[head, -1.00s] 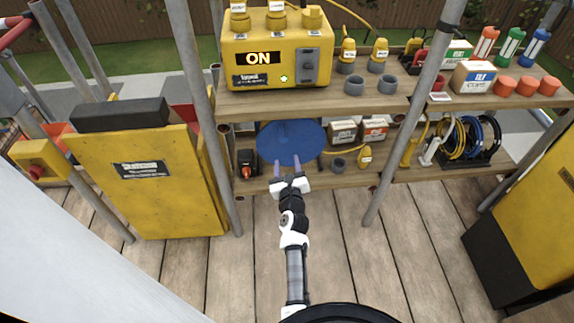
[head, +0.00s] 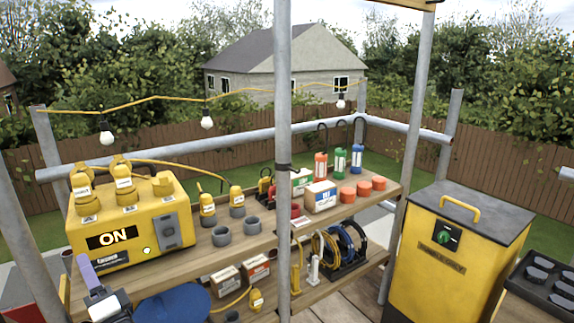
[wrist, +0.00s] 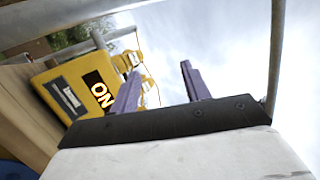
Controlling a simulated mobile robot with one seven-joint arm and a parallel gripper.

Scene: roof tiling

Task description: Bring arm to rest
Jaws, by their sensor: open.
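My gripper (head: 92,275) shows at the lower left of the head view, in front of the yellow power box (head: 125,230) marked ON. Only one purple finger shows clearly there; the rest of my arm is out of that view. In the wrist view my gripper (wrist: 160,85) points upward with its two purple fingers apart. Only sky and a bit of the box's yellow plugs show behind the gap, and nothing is held. The yellow box (wrist: 75,90) stands to the left of the fingers in that view.
A wooden shelf (head: 262,240) holds plugs, grey cups, orange caps and coloured bottles. A blue round thing (head: 175,305) is below the box. A scaffold pole (head: 284,150) stands mid-view. A yellow cabinet (head: 440,270) stands at the right.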

